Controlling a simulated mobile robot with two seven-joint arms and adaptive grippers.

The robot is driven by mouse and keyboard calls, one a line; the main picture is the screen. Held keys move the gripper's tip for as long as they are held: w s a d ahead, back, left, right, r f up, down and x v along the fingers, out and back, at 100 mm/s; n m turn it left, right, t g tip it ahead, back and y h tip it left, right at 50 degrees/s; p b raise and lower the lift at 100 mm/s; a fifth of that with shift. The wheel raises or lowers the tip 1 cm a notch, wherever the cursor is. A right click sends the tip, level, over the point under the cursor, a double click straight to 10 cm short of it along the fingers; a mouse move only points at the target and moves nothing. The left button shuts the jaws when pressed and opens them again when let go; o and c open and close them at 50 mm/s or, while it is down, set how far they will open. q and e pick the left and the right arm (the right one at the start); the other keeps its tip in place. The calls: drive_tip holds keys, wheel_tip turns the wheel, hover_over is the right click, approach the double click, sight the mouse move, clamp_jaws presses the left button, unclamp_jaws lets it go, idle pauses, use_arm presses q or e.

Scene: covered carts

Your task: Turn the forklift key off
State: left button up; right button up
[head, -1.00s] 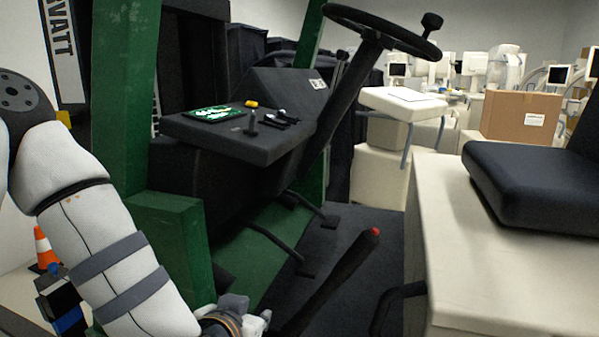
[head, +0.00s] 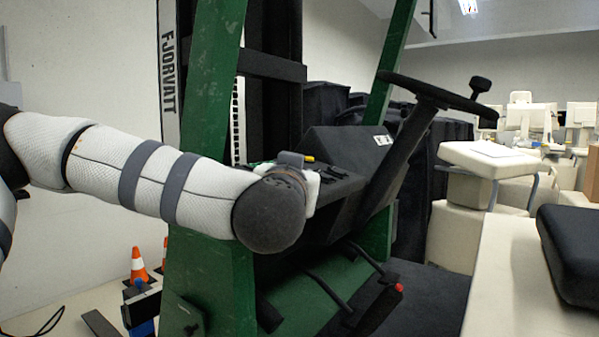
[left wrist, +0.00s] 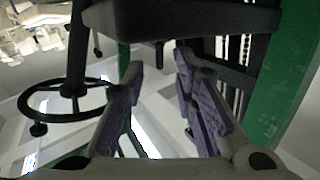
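The forklift's dark dashboard shelf (head: 343,190) is partly covered by my left arm in the head view. My left wrist is in front of it, and the fingers are hidden there. In the left wrist view, which looks upside down, my left gripper (left wrist: 158,66) has its two purple-padded fingers spread apart with nothing held. The dark shelf (left wrist: 195,18) lies just beyond the fingertips. A small dark peg (left wrist: 159,52), which may be the key, sticks out from the shelf in the gap between the fingers. Whether it is touched I cannot tell. My right gripper is not in view.
The steering wheel (head: 440,92) and its column are right of the shelf. A green post (head: 212,110) stands behind my left arm. A red-tipped lever (head: 398,288) is below. The black seat (head: 575,250) is at right. Orange cones (head: 138,264) stand at lower left.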

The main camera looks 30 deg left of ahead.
use_arm(q)
drive_tip(key=x, duration=0.3)
drive_tip(key=shift+w+a+f+b, duration=0.25)
drive_tip(key=shift+f+b, duration=0.1)
drive_tip(key=shift+f, duration=0.05)
drive_tip(key=shift+w+a+r, duration=0.1)
drive_tip(key=shift+w+r, duration=0.15)
drive_tip(key=shift+w, duration=0.25)
drive_tip(key=shift+s+r, duration=0.1)
drive_tip(key=shift+r, duration=0.05)
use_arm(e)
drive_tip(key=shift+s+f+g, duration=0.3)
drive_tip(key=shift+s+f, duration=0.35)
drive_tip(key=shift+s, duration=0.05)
use_arm(q)
clamp_jaws()
